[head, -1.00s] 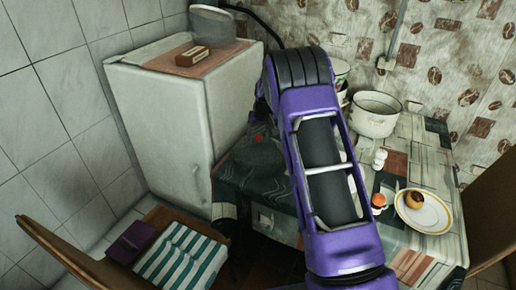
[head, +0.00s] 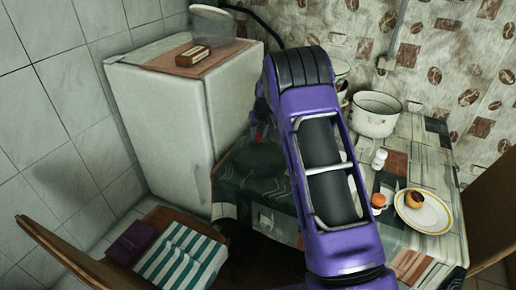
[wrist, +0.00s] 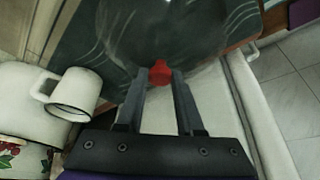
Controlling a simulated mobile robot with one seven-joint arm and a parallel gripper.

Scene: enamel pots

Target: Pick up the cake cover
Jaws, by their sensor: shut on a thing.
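The cake cover (wrist: 185,38) is a see-through dome with a red knob (wrist: 160,74). In the wrist view the two fingers of my gripper (wrist: 161,80) are shut on the knob, one at each side. In the head view the red knob (head: 259,137) shows left of my purple arm, over the table's left end near the fridge. The clear dome is faint there, with a dark round patch under the knob. I cannot tell whether its rim touches the table. My arm hides part of the table.
The white fridge (head: 160,130) stands close on the left. A white enamel pot (head: 375,118), a plate (head: 432,219) with a bun and small shakers are right of my arm. A white mug (wrist: 75,95) is left of my fingers. A striped-cushion chair (head: 180,258) stands in front.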

